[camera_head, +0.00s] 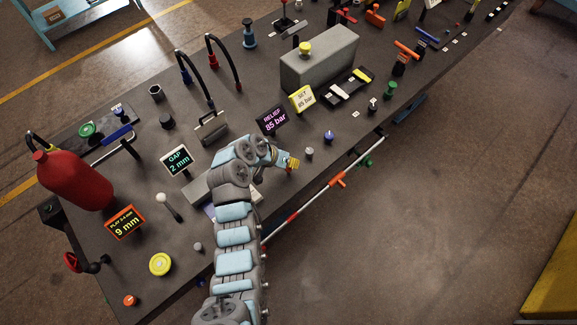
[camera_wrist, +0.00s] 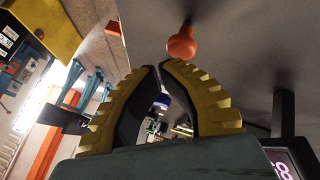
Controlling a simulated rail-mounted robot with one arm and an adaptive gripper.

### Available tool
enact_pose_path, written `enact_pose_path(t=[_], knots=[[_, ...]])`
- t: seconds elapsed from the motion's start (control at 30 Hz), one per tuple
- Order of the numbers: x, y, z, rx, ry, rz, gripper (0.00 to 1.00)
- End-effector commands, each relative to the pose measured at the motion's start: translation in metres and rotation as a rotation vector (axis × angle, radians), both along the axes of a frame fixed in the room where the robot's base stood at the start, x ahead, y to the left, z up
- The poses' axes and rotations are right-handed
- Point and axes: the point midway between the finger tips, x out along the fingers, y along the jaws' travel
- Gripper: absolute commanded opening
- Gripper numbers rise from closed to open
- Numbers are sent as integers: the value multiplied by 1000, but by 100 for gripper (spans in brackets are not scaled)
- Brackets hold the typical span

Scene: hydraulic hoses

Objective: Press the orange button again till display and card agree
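My gripper (camera_head: 292,162) has its yellow fingertips near the table's front edge, below the relief display. In the wrist view its fingertips (camera_wrist: 158,67) almost meet, with nothing held between them. An orange round-headed button (camera_wrist: 182,46) stands on the grey tabletop just beyond the fingertips, apart from them in the picture. I cannot make this button out in the head view, where my gripper may hide it. The black display (camera_head: 271,120) reads "RELIEF 85 bar" in pink. The yellow card (camera_head: 302,98) reads "SET 85 bar". The display also shows, cut off, in the wrist view (camera_wrist: 284,165).
A grey knob (camera_head: 309,152) and a blue knob (camera_head: 328,136) stand right of my gripper. A grey block (camera_head: 320,62) lies behind the card. Another orange button (camera_head: 130,300) is at the front left. A rail (camera_head: 310,205) runs along the front edge.

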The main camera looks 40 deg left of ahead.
Motion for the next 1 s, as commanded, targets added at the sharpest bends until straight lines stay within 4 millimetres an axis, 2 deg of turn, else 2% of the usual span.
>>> enact_pose_path(t=[0.47, 1.0], knots=[[0, 0, 6, 1, -1, 0, 0], [0, 0, 47, 1, 0, -2, 0]])
